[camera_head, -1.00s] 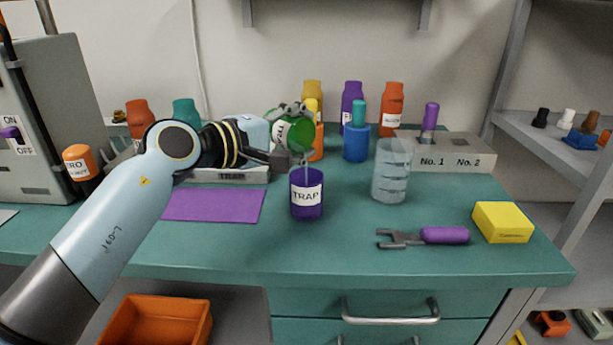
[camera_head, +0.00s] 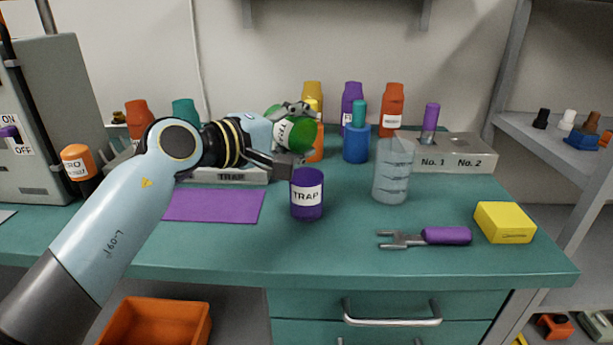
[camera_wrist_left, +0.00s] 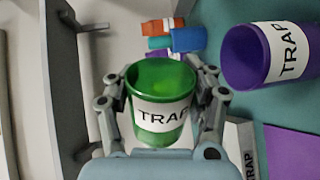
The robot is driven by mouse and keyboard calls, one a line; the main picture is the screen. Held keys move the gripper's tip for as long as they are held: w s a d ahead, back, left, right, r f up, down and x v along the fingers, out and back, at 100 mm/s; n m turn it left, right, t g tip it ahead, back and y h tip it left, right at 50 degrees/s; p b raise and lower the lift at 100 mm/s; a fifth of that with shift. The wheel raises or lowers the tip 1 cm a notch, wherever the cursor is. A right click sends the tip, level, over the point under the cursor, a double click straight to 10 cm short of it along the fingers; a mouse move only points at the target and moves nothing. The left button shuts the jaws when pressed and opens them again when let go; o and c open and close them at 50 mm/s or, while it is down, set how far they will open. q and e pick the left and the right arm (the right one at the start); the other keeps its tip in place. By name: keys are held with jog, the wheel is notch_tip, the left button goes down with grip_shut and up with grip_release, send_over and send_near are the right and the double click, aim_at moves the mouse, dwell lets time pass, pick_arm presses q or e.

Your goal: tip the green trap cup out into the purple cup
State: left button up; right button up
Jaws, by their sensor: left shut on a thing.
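My left gripper (camera_head: 289,112) is shut on the green trap cup (camera_head: 298,136) and holds it tilted above and just behind the purple cup. No stream shows between the cups now. In the left wrist view the green cup (camera_wrist_left: 160,95) sits between both fingers, with its label facing the camera. The purple cup (camera_head: 307,195), labelled TRAP, stands upright on the bench. It also shows in the left wrist view (camera_wrist_left: 243,56), apart from the green cup. The inside bottom of the purple cup is hidden. My right gripper is not in view.
A clear beaker (camera_head: 392,172) stands right of the purple cup. A fork-ended tool with a purple handle (camera_head: 446,235) and a yellow block (camera_head: 503,222) lie at the front right. A purple mat (camera_head: 214,205) lies left. Several bottles stand behind.

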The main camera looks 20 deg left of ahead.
pick_arm(q)
jog(key=shift+s+d+r+m+y+b, duration=0.1)
jog(key=shift+d+m+y+b, duration=0.15)
jog(key=shift+m+b, duration=0.45)
jog(key=shift+s+d+r+m+y+b, duration=0.1)
jog(key=shift+d+m+y+b, duration=0.1)
jog(key=shift+m+b, duration=0.5)
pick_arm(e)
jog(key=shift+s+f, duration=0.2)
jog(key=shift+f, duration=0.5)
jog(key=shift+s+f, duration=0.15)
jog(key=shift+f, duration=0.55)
pick_arm(q)
jog(key=shift+s+d+f+m+t+y+b, duration=0.15)
jog(key=shift+d+m+t+b, duration=0.1)
jog(key=shift+m+b, duration=0.65)
jog(key=shift+s+d+r+m+t+y+b, duration=0.1)
jog(key=shift+d+m+t+b, duration=0.15)
jog(key=shift+m+b, duration=0.65)
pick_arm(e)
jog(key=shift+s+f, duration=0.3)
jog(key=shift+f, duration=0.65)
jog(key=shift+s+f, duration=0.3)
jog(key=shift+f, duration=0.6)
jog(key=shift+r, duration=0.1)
